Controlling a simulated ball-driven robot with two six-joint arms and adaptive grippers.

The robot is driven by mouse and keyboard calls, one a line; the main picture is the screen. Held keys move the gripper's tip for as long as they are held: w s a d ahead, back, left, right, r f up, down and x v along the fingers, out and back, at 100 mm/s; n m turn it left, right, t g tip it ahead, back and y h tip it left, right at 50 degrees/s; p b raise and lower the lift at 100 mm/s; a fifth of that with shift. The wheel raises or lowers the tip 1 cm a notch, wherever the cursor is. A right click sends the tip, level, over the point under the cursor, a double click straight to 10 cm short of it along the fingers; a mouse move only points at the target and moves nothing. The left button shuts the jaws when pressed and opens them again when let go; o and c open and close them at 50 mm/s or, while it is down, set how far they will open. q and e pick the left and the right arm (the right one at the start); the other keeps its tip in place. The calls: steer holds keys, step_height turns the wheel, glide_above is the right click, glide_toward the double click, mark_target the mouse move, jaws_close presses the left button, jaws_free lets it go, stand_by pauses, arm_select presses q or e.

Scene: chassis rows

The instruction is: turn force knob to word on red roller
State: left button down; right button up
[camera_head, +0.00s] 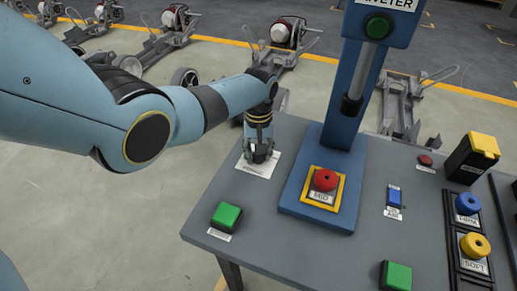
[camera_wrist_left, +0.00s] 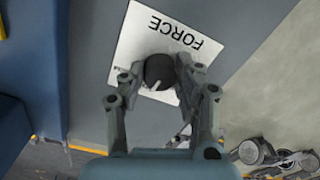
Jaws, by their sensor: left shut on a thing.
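The force knob (camera_wrist_left: 158,70) is a dark round knob with a pale pointer line, on a white plate (camera_wrist_left: 130,45) marked FORCE. My left gripper (camera_wrist_left: 160,76) is shut on the knob, one finger on each side. In the head view the left gripper (camera_head: 260,152) points down over the plate (camera_head: 257,167) and hides the knob. The plate's setting words are mostly covered by the fingers, so I cannot read the setting. The red roller (camera_head: 325,180) sits in a yellow-edged frame on the blue riveter base, with a label reading MID.
The blue riveter column (camera_head: 345,125) stands right of my left gripper. A green button (camera_head: 227,215) is at the table's front left, and another (camera_head: 396,275) at the front. A blue roller (camera_head: 467,204) and a yellow roller (camera_head: 475,245), labelled SOFT, sit in a black rack at right.

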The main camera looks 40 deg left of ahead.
arm_select(q)
steer(key=shift+n, duration=0.6)
steer(key=c, duration=1)
jaws_free()
steer(key=shift+o, duration=0.3)
steer(key=shift+r, duration=0.1)
step_height(320, 180, up, 12)
